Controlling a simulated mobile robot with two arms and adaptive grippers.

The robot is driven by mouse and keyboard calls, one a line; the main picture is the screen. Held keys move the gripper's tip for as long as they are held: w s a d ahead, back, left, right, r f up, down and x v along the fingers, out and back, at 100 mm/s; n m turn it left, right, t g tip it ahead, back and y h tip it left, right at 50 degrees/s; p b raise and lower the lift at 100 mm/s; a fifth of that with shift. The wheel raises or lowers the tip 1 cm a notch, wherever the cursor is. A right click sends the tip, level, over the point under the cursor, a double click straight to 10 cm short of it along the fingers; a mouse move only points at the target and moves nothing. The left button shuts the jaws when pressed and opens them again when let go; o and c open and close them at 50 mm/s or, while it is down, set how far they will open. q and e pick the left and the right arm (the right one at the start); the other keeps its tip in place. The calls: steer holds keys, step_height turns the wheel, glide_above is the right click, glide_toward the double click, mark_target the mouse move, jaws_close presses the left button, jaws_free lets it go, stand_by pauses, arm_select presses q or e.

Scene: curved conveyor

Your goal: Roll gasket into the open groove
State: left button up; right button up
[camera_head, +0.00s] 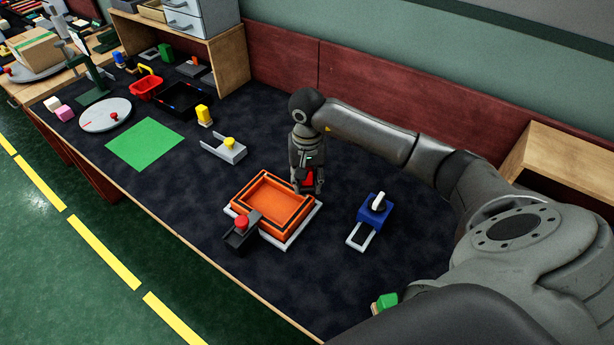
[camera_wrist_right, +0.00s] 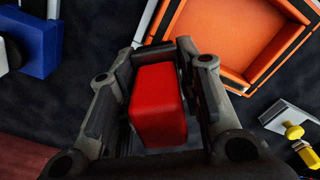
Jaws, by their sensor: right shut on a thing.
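The orange box (camera_head: 272,203) sits on a pale base plate (camera_head: 301,227), with a dark line around its rim. It shows at the top right of the right wrist view (camera_wrist_right: 232,35). I cannot tell whether the line is gasket or open groove. My right gripper (camera_head: 308,186) is at the box's far right corner, pointing down. It is shut on a red block (camera_wrist_right: 158,105), which sits between its fingers in the right wrist view. The block's lower end is hidden, so I cannot tell whether it touches the box. My left gripper is not in view.
A dark clamp with a red knob (camera_head: 242,221) stands at the box's near left corner. A blue fixture (camera_head: 373,215) with a white handle is to the right. A grey bracket with a yellow knob (camera_head: 226,150) lies behind left. Dark mat is clear between them.

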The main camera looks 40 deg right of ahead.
step_height(320, 180, up, 3)
steer(key=shift+s+d+f+p, duration=0.1)
steer(key=shift+p, duration=0.55)
steer(key=shift+r+p, duration=0.3)
steer(key=shift+r, duration=0.4)
